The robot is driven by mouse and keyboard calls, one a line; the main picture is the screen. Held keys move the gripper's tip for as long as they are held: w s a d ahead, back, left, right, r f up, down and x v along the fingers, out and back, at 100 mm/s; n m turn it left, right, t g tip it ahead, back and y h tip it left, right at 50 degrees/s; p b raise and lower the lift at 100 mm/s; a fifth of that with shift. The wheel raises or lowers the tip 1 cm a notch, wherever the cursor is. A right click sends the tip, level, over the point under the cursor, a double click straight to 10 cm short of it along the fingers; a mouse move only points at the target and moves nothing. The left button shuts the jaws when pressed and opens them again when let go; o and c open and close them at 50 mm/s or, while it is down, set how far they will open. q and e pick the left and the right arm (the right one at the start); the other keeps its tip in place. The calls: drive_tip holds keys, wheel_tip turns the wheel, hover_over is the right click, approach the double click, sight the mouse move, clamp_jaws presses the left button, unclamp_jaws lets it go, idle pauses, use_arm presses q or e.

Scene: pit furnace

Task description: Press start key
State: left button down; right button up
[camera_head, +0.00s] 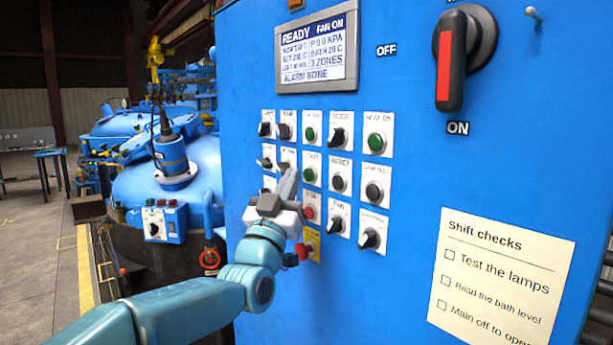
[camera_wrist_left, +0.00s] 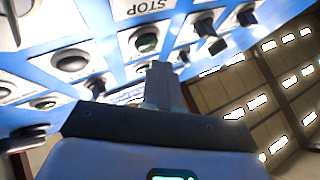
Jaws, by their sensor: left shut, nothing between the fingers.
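The blue control panel (camera_head: 400,200) carries rows of keys and knobs on white plates. A green key (camera_head: 309,175) sits above the red stop key (camera_head: 308,212); its small label seems to read START. A green key below the upside-down STOP label also shows in the left wrist view (camera_wrist_left: 147,43). My left gripper (camera_head: 290,178) is shut and empty, its tips just left of the green key in the head view. In the left wrist view the fingers (camera_wrist_left: 160,72) point toward that key. Whether the tips touch the panel, I cannot tell. My right gripper is not in view.
A display (camera_head: 317,52) reads READY, FAN ON. A red-handled main switch (camera_head: 447,65) is at upper right, and a paper checklist (camera_head: 500,275) at lower right. A red mushroom knob on a yellow plate (camera_head: 312,240) is just below my gripper. Blue vessels (camera_head: 150,180) stand left.

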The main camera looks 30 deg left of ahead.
use_arm(q)
drive_tip(key=shift+w, duration=0.1)
idle(0.3)
drive_tip(key=shift+w+d, duration=0.15)
drive_tip(key=shift+w, duration=0.2)
drive_tip(key=shift+w+d+b, duration=0.2)
drive_tip(key=shift+w+b, duration=0.1)
drive_tip(key=shift+w, duration=0.1)
idle(0.8)
drive_tip(key=shift+s+a+b, duration=0.35)
drive_tip(key=shift+s+b, duration=0.45)
drive_tip(key=shift+b, duration=0.1)
